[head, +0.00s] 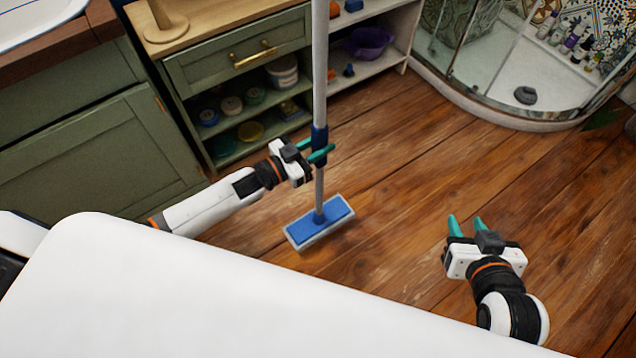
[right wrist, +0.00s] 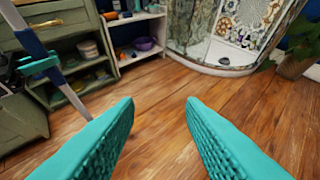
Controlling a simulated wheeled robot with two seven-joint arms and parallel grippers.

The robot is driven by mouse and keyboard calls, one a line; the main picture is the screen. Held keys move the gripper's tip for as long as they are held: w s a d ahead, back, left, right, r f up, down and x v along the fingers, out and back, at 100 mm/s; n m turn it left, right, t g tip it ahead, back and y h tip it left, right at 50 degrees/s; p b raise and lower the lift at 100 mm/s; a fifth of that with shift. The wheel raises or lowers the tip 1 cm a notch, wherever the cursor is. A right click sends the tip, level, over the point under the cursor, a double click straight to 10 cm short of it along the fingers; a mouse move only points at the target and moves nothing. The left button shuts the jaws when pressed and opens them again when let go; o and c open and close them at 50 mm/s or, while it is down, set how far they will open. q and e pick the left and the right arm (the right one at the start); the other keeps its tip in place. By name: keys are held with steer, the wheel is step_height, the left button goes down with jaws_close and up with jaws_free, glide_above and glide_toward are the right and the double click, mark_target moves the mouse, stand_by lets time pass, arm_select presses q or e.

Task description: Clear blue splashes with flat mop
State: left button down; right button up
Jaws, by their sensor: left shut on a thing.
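The flat mop has a blue and white head (head: 320,222) flat on the wooden floor and a long pale pole (head: 320,80) standing close to upright. My left gripper (head: 319,150) is shut on the pole at its dark blue sleeve, a little above the head. The pole and my left gripper (right wrist: 38,64) also show at the left of the right wrist view. My right gripper (head: 466,226) is open and empty over the floor at the right; its teal fingers (right wrist: 160,125) stand wide apart in the right wrist view. I see no blue splashes on the visible floor.
A green cabinet (head: 90,140) and a drawer unit with shelves (head: 235,70) stand behind the mop. A white shelf with a purple bowl (head: 370,42) is beside them. A glass shower (head: 500,95) fills the back right. The floor (head: 400,160) between is clear.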

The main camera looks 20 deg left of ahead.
mark_target(314, 138)
arm_select(q)
steer(key=shift+r+p, duration=0.35)
steer(key=shift+r, duration=0.15)
steer(key=shift+r+p, duration=1.55)
arm_select(e)
steer(key=s+d+f+g+h, duration=0.1)
steer(key=s+d+f+g, duration=0.1)
steer(key=s+g, duration=0.2)
steer(key=s+d+f+g+h, duration=0.1)
steer(key=s+d+f+g, duration=0.1)
steer(key=s, duration=0.5)
steer(key=shift+s+g, duration=0.15)
steer(key=shift+g, duration=0.75)
arm_select(q)
steer(key=shift+f, duration=0.1)
arm_select(e)
steer(key=shift+f, duration=0.1)
